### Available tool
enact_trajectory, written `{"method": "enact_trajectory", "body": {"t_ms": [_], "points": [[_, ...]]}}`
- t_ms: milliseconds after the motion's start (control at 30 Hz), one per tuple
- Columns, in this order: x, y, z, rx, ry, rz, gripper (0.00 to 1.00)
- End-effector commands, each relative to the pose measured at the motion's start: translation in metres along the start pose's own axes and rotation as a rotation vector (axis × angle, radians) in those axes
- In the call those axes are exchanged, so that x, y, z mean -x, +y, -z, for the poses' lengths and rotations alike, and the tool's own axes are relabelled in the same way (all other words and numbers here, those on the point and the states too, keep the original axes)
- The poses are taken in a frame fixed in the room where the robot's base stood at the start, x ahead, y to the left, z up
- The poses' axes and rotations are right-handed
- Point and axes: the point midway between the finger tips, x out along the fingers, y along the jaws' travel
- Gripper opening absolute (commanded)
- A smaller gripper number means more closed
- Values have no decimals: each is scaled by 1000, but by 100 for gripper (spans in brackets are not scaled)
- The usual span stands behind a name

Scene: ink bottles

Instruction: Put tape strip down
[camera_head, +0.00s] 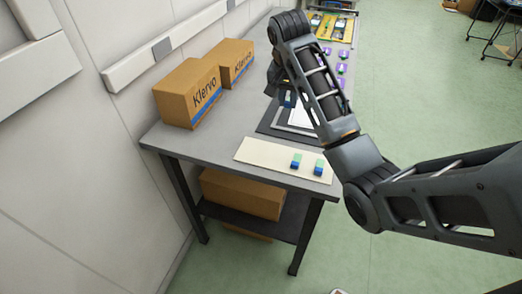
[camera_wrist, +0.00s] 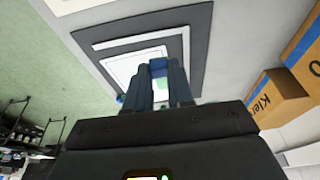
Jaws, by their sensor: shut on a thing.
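My gripper (camera_head: 287,100) is over the dark mat on the table, partly hidden by my arm in the head view. In the wrist view my gripper (camera_wrist: 159,72) is shut on a small blue thing (camera_wrist: 158,65). I cannot tell whether it is the tape strip, nor whether it touches the surface beneath. Beyond the fingertips, a white panel (camera_wrist: 122,68) lies inside a pale frame on the dark grey mat (camera_wrist: 195,40). No other tape strip can be made out.
A cream board (camera_head: 262,155) at the table's near end bears two small blue-and-green blocks (camera_head: 296,161) (camera_head: 319,168). Two Klervo cartons (camera_head: 180,92) (camera_head: 234,58) stand along the wall side. Purple-and-white items (camera_head: 342,68) and a yellow tray (camera_head: 322,28) lie farther back.

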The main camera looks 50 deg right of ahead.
Motion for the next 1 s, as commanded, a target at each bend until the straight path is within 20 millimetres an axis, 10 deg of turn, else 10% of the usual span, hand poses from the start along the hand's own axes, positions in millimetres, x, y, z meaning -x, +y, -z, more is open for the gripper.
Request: {"method": "enact_trajectory", "body": {"t_ms": [500,1000], "points": [[-34,-7,-110,1,-2,0,10],[-63,-8,-131,-1,-2,-2,10]]}}
